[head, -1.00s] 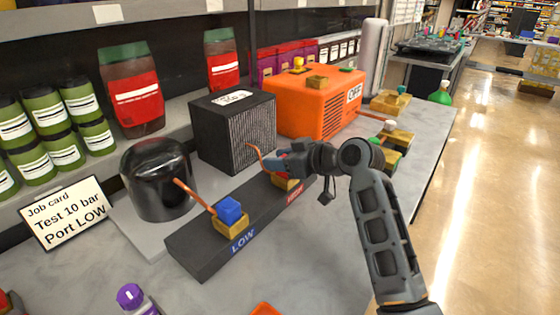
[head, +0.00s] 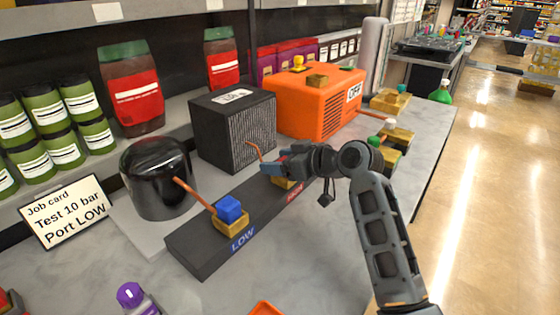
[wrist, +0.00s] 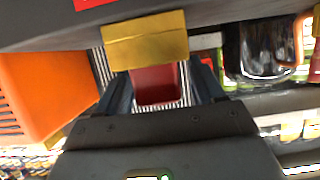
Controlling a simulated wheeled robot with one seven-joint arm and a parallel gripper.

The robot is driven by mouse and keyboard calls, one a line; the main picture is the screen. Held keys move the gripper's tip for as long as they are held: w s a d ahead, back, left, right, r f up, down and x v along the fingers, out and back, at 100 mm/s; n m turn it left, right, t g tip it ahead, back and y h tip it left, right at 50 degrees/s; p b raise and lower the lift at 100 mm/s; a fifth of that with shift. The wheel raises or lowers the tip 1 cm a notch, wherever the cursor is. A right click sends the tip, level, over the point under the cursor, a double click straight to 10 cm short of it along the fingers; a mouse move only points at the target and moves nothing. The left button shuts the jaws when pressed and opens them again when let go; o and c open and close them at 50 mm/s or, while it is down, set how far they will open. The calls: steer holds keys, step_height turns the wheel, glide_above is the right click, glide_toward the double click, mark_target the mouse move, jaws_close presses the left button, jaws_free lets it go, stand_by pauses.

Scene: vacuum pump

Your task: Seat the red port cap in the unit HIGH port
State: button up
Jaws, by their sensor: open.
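The unit (head: 205,256) is a long dark bar with a brass LOW port (head: 230,224) and a brass HIGH port (head: 284,183), which also shows in the wrist view (wrist: 145,42). A blue cap (head: 229,208) sits on the LOW port. My gripper (head: 272,168) is at the HIGH port, with its jaws open. In the wrist view, the red port cap (wrist: 156,84) lies between the spread fingers (wrist: 162,92) and adjoins the brass port block. Its contact with the port is hidden, so I cannot tell how deep it sits. In the head view my fingers mostly cover the cap.
A glossy black dome (head: 157,178), a black grille box (head: 234,130) and an orange machine (head: 318,103) stand behind the bar. Copper tubes rise beside both ports. Brass blocks (head: 390,100) lie at the right. A job card (head: 66,212) reads "Test 10 bar, Port LOW".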

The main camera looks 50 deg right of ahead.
steer(key=v, duration=1.2)
steer(key=shift+r+b, duration=0.15)
steer(key=shift+b, duration=0.2)
steer(key=shift+r, duration=0.1)
